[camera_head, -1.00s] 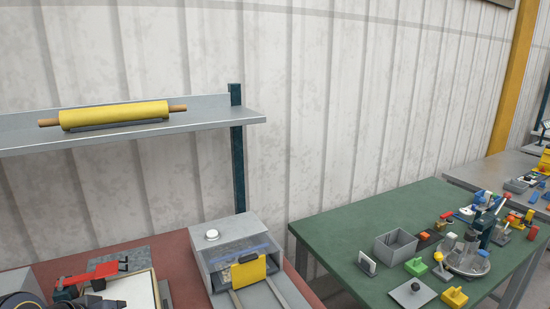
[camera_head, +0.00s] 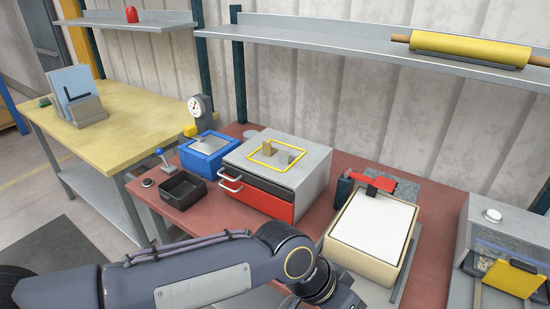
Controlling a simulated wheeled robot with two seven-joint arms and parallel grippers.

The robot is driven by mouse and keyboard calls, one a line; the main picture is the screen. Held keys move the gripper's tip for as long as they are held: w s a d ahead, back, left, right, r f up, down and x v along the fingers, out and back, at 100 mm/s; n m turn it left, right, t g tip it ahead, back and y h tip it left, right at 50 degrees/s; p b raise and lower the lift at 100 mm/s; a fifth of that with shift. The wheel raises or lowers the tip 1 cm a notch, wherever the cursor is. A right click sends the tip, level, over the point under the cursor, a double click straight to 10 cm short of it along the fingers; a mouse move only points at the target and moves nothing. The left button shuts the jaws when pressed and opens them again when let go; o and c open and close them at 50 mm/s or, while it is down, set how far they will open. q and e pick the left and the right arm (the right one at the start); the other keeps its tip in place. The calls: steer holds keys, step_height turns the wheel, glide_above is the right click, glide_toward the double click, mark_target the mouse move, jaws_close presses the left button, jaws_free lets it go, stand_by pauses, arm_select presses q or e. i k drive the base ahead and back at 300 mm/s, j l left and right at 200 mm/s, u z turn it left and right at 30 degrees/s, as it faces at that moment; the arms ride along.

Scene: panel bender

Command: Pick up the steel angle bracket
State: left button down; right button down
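A small tan block (camera_head: 270,149) and a small grey piece (camera_head: 291,157) are inside or at the edge of a yellow square outline (camera_head: 262,160) on top of a grey cabinet with a red drawer front (camera_head: 270,199). The grey piece may be the steel angle bracket, but it is too small to tell. My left arm comes in from the left across the bottom, in front of the red bench. Its wrist reaches the bottom edge, and its gripper fingers are out of the picture. My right gripper is not in view.
On the red bench (camera_head: 340,180) are a black bin (camera_head: 183,190), a blue box (camera_head: 208,150), a dial gauge (camera_head: 200,107) and a white-topped tray (camera_head: 372,232) with a red clamp (camera_head: 372,180). A yellow-topped table (camera_head: 120,130) stands left. A shelf (camera_head: 310,48) runs above.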

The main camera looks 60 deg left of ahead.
mark_target(284, 158)
steer(key=u, duration=2)
